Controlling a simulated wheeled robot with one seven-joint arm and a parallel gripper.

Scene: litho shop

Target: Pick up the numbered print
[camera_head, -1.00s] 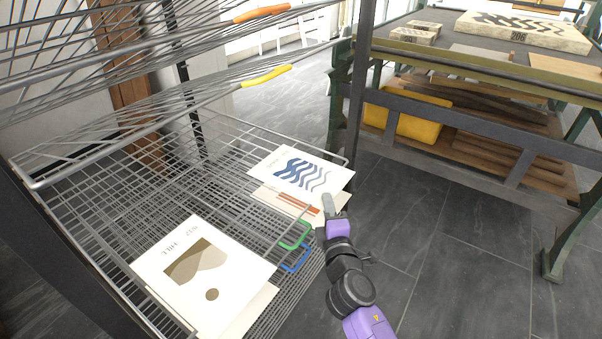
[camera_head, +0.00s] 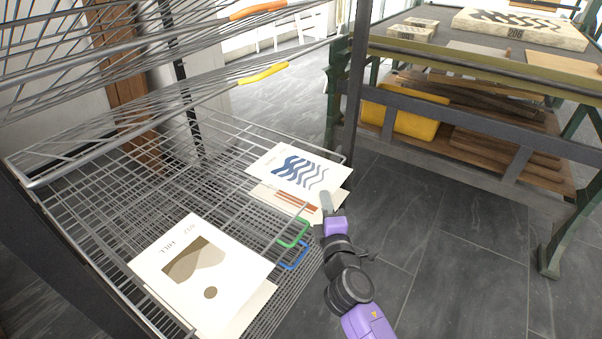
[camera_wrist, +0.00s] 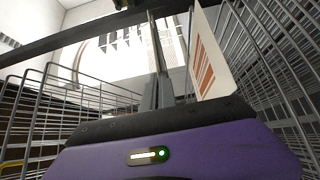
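A white print with blue wavy bands (camera_head: 299,171) lies on the wire rack shelf, its edge toward my gripper. Beneath it, a second print with orange-red stripes (camera_head: 285,197) sticks out at the front; it shows edge-on at right in the wrist view (camera_wrist: 207,62). A hill print (camera_head: 200,268) lies at the front left over another pale sheet (camera_head: 250,312). Small lettering marks the prints, too small to read surely. My gripper (camera_head: 325,203) is at the near right edge of the striped print. In the wrist view, its fingers stand close together, left of that print; any narrow gap is unclear.
Wire shelves with an orange handle (camera_head: 258,9) and a yellow handle (camera_head: 263,73) tilt above the prints. Green (camera_head: 296,236) and blue (camera_head: 294,257) handles sit beside my gripper. A dark post (camera_head: 354,90) and a green-legged workbench (camera_head: 470,48) stand behind. The floor at right is clear.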

